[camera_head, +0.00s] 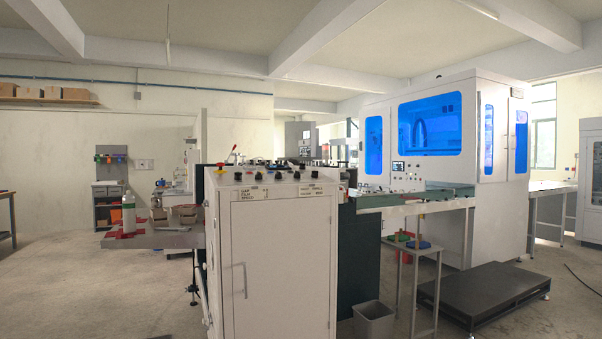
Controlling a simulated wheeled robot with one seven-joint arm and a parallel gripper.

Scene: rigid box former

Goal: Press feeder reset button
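A white cabinet (285,265) stands in the middle foreground. A sloped control panel (274,177) runs along its top, with a row of several small, mostly dark knobs or buttons and a reddish one near its left end. Two printed labels sit on the front below the panel, a left label (251,194) and a right label (315,190). Their text is too small to read surely, so I cannot tell which control is the feeder reset button. My gripper is not in view.
A grey side table (160,238) holding a white bottle (128,214) adjoins the cabinet's left. A grey bin (374,320), a small metal stand (412,255) and a low dark platform (484,292) are at right. A large white machine (460,185) stands behind. Floor at left is clear.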

